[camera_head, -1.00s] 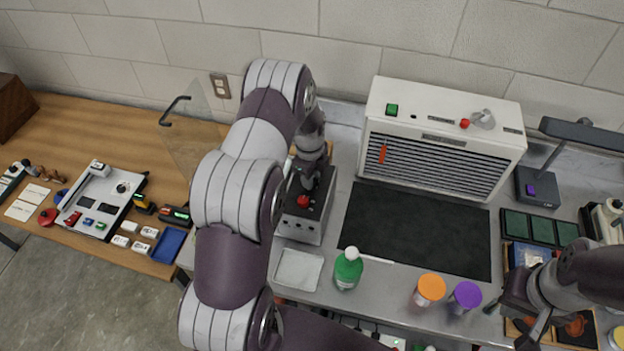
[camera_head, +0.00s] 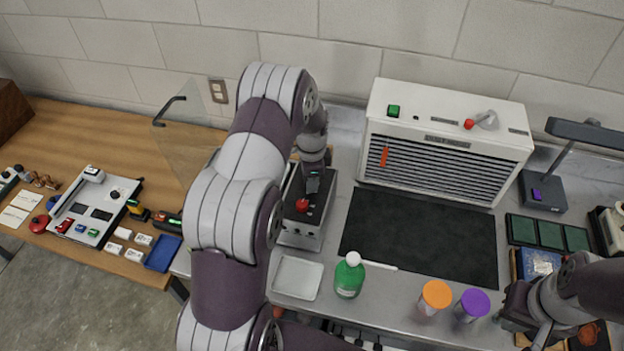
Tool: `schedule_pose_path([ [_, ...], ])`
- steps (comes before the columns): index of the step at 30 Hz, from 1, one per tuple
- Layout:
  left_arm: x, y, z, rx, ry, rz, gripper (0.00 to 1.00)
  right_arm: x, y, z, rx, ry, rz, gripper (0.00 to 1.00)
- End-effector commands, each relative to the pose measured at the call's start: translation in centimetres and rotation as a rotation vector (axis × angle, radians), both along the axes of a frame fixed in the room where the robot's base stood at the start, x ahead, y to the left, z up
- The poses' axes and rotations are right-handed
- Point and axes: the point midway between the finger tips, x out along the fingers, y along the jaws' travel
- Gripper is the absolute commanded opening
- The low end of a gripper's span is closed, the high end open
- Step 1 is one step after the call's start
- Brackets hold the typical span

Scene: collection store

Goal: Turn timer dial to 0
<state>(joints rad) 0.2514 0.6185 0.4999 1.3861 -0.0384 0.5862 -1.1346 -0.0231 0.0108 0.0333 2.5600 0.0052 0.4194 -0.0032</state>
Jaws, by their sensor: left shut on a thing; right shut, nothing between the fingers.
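A grey benchtop unit (camera_head: 300,236) with a dark top stands left of the black mat. A red knob (camera_head: 303,205) sits on its top. My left gripper (camera_head: 313,184) points down over this unit, just behind the red knob, and is shut on a small part there. The fingers and wrist hide that part, so I cannot tell its shape, its markings or whether it is the timer dial. My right gripper (camera_head: 541,337) is at the lower right, low over the bench, shut and empty; the frame edge partly cuts it off.
A green bottle (camera_head: 350,276), a white tray (camera_head: 297,278), and orange-lidded (camera_head: 436,294) and purple-lidded (camera_head: 475,302) jars stand along the front. A white louvred cabinet (camera_head: 445,140) stands behind the clear black mat (camera_head: 420,235). A transparent panel (camera_head: 188,135) stands left of my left arm.

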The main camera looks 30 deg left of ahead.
Motion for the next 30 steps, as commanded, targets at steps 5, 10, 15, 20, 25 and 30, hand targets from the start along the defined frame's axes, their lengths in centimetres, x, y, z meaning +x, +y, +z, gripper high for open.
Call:
schedule_pose_path([
  [5,0.07,0.18,0.12,0.003,-0.003,0.024,0.00,0.00,0.00,-0.11,0.000,0.000,0.000,0.00],
  [10,0.05,0.17,0.12,0.002,-0.002,0.029,0.00,0.00,0.00,-0.11,0.000,0.000,0.000,0.00],
  [15,0.02,0.18,0.11,0.002,-0.001,0.029,0.00,0.00,0.00,-0.11,0.000,0.000,0.000,0.00],
  [20,0.00,0.15,0.08,0.002,-0.001,0.028,0.56,0.00,0.00,-0.11,0.000,0.000,0.000,0.00],
  [25,-0.02,0.07,0.02,0.000,0.000,0.028,0.56,0.00,0.00,-0.12,0.000,0.000,0.000,0.00],
  [30,0.02,0.05,0.52,0.001,-0.002,0.028,0.56,0.01,0.00,-0.56,0.000,0.000,0.000,0.00],
])
